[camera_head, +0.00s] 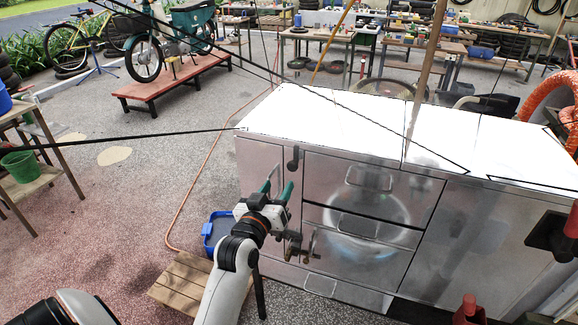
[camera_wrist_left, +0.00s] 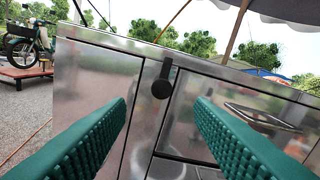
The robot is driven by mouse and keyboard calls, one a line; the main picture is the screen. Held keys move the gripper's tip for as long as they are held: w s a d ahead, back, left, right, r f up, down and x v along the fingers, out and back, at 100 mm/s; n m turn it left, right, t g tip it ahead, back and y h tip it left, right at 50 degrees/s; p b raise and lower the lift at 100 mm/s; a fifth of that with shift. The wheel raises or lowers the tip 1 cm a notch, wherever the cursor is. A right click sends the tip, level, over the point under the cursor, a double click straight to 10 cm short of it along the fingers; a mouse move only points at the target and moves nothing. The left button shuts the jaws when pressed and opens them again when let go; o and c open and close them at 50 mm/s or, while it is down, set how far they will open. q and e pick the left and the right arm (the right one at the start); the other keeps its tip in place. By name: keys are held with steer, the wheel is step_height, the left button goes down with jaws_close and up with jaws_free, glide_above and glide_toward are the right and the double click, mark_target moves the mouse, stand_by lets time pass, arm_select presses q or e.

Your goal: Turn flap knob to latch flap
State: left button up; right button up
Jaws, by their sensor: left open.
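The black flap knob (camera_head: 293,158) is on the front of the metal cart (camera_head: 340,115), near its upper left. In the left wrist view the knob (camera_wrist_left: 161,88) is a round disc below a short dark bar, across the seam beside a narrow panel (camera_wrist_left: 95,85) that may be the flap. My left gripper (camera_head: 277,190) is in front of the cart, a little below and left of the knob. Its two teal fingers are open and empty. In the wrist view the knob shows between the fingertips, apart from both. My right gripper is not in view.
Drawers with bar handles (camera_head: 368,180) are right of the knob. Brass fittings (camera_head: 311,243) stick out below. A blue tub (camera_head: 217,230) and a wooden pallet (camera_head: 183,284) are on the floor at the cart's left. Floor farther left is mostly clear, with an orange hose (camera_head: 188,190).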

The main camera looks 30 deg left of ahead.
mark_target(291, 168)
arm_select(q)
steer(key=p+x, duration=0.1)
steer(key=x, duration=0.8)
steer(key=shift+d, duration=0.15)
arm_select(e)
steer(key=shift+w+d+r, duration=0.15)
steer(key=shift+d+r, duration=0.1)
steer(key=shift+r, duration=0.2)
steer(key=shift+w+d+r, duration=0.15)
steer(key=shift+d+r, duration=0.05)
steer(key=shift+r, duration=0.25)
arm_select(q)
steer(key=c, duration=1)
steer(key=shift+p, duration=0.3)
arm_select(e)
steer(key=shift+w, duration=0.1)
